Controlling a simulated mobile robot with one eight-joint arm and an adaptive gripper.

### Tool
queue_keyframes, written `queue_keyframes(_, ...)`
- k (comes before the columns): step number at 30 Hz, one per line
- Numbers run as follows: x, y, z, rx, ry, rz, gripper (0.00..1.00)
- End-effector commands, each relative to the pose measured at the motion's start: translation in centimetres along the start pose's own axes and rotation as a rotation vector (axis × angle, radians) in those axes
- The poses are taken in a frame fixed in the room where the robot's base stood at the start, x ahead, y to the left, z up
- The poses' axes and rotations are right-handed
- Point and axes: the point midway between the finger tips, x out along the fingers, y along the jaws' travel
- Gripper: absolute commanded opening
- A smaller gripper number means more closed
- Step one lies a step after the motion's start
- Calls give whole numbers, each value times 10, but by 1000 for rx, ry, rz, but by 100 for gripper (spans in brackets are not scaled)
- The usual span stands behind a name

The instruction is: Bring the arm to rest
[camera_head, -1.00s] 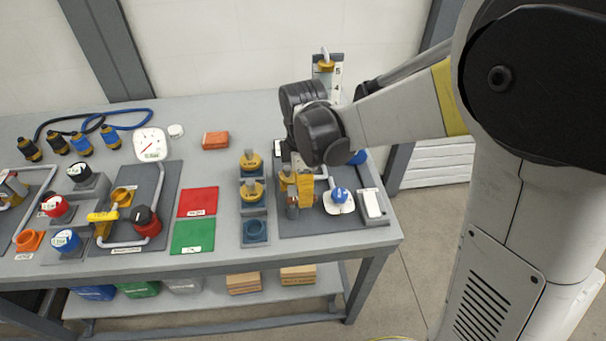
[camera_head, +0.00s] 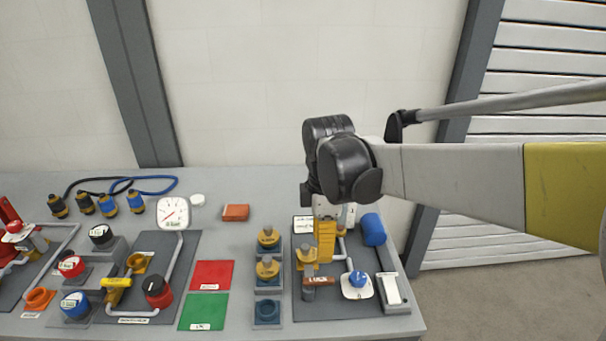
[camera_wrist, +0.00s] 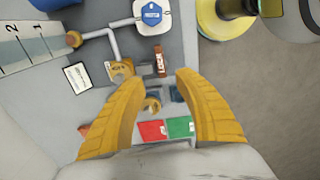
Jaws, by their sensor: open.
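My gripper shows in the wrist view (camera_wrist: 168,80) as two yellow ribbed fingers, spread apart with nothing between them. In the head view my gripper (camera_head: 325,240) points down over the right end of the bench, and its wrist and arm links reach in from the right. My arm hides part of what stands behind it. Below the fingers lies the right-hand skid plate (camera_head: 335,307) with a blue-topped part on a white plate (camera_head: 357,281) and a brown tag (camera_head: 318,281). I cannot tell exactly how high the fingers are above it.
Left of my gripper stand blue holders with yellow-topped parts (camera_head: 268,266). Red (camera_head: 212,275) and green (camera_head: 203,311) mats lie further left, then a second plate with piping and a gauge (camera_head: 174,213). A blue cylinder (camera_head: 374,229) stands close right. Floor is open right of the bench.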

Motion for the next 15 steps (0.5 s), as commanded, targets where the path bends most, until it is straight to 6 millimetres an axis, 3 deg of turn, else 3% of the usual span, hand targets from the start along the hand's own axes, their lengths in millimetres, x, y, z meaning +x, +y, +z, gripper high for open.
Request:
queue_keyframes(5, -9, -10, 12, 115, 13, 44, 39)
queue_keyframes(15, -35, -81, 75, 917, 209, 326, 39)
